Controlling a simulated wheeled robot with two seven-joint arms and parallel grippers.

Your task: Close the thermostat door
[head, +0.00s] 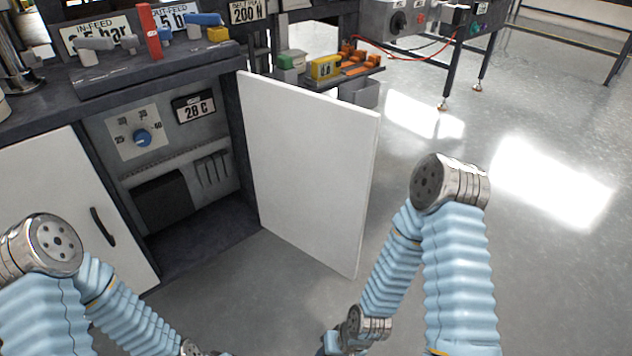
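The thermostat door (305,170), a white panel, stands wide open. Its left edge meets the right side of the cabinet opening, and it swings out to the right and toward me. No handle shows on the face I see. The opening shows a blue dial knob (142,138) on a numbered plate and a display (194,107) reading 28 C. My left arm comes in at the lower left and my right arm at the lower right, in front of the door's free edge. Both arms bend down toward the bottom edge, and neither gripper's fingertips show.
A closed white door (70,205) with a black handle (102,227) is left of the opening. Levers and signs line the bench (150,68) above. A low shelf with a yellow device (323,68) stands behind the door. The grey floor (540,270) to the right is clear.

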